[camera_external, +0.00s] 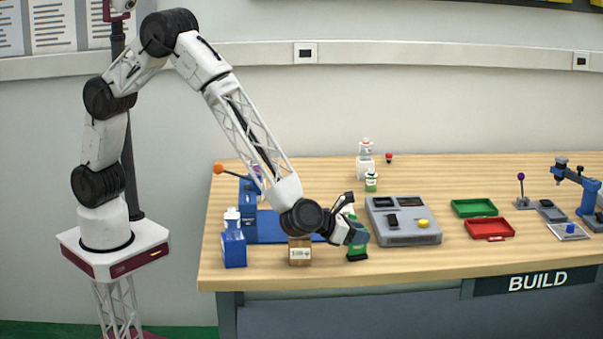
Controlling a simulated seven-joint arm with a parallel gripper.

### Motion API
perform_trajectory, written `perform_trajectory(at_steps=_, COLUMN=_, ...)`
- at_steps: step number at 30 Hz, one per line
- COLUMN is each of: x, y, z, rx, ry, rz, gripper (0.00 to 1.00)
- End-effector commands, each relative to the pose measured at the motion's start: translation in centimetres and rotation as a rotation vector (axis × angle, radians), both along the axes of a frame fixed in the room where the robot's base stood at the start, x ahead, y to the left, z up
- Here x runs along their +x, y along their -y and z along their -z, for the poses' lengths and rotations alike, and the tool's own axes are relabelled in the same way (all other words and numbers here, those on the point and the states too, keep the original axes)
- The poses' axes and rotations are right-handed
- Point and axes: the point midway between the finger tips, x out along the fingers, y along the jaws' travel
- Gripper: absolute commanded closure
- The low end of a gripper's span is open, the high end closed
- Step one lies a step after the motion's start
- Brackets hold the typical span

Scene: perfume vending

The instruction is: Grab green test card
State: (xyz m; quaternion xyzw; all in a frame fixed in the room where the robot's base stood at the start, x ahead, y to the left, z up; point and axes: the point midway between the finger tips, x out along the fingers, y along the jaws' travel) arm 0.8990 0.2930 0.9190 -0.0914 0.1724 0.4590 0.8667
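A green block-like holder (357,251) with a pale label stands near the front edge of the table, right of the brown one. A thin green piece shows just above it, partly behind my gripper. I cannot tell whether this is the green test card. My gripper (358,235) is at the top of the green holder, coming from the left and overlapping it in the picture. Its fingertips are too small and dark to tell whether they are open or touching anything.
A grey device (402,236) stands close on the right. Green (474,208) and red (490,229) trays lie further right. A small green-labelled bottle (371,184) stands behind.

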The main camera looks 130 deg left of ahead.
Motion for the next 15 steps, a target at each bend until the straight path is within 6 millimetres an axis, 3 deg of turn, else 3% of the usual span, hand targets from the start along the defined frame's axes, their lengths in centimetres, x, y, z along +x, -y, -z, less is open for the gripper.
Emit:
perform_trajectory(at_steps=12, x=0.0, y=0.04, z=-0.02, rx=0.0, ry=0.0, rz=0.0, gripper=0.62)
perform_trajectory(at_steps=15, x=0.0, y=0.04, z=-0.02, rx=0.0, ry=0.0, rz=0.0, gripper=0.74)
